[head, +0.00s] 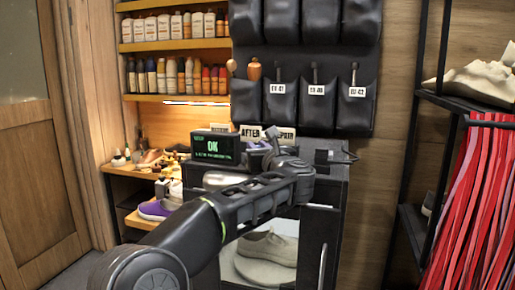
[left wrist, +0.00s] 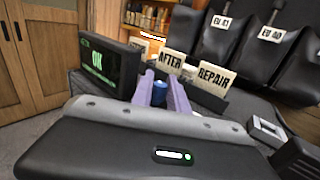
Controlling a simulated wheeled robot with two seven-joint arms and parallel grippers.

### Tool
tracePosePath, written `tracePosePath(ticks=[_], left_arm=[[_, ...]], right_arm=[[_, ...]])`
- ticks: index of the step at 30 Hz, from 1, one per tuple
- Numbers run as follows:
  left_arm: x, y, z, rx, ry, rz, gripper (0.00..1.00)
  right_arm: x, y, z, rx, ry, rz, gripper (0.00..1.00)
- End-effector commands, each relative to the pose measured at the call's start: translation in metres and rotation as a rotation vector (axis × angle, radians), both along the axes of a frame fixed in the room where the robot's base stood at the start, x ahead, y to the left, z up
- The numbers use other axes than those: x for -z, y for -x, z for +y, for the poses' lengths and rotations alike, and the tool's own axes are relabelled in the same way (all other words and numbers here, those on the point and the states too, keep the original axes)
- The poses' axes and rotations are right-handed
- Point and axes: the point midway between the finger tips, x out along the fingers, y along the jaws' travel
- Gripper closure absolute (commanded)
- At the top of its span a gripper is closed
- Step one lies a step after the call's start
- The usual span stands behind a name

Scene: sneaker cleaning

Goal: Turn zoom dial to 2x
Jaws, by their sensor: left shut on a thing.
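My left arm reaches across the head view to the top of the dark cabinet (head: 335,190). My left gripper (head: 275,145) is at that top, beside the signs. In the left wrist view, the two purplish fingers of the left gripper (left wrist: 161,95) are shut on a small blue knob (left wrist: 160,87), which I take for the zoom dial. Its markings and setting cannot be read. A black display (head: 213,147) shows a green "OK"; it also stands left of the fingers in the left wrist view (left wrist: 98,66). My right gripper is not in view.
Signs "AFTER" (left wrist: 170,61) and "REPAIR" (left wrist: 213,77) stand close behind and right of the fingers. A pale sneaker (head: 268,247) is in the cabinet. A purple shoe (head: 153,210) lies left. Black pouches (head: 315,100) hang behind; red straps (head: 470,210) hang right.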

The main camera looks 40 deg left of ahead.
Motion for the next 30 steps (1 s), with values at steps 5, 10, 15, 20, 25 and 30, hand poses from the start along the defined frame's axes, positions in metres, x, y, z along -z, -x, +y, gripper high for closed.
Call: tracePosePath(ticks=[5,10,15,20,25,30], left_arm=[[0.000,0.000,0.000,0.000,0.000,0.000,1.00],[0.000,0.000,0.000,0.000,0.000,0.000,1.00],[0.000,0.000,0.000,0.004,0.000,0.000,1.00],[0.001,0.001,0.001,0.026,0.000,-0.001,1.00],[0.002,0.002,0.001,0.085,-0.001,-0.003,1.00],[0.002,0.002,0.001,0.188,-0.002,-0.004,1.00]], right_arm=[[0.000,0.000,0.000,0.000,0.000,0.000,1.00],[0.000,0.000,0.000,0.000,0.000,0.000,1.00],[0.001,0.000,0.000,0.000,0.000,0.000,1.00],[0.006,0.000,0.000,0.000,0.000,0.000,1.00],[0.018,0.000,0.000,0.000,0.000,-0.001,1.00],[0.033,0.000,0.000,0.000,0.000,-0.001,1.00]])
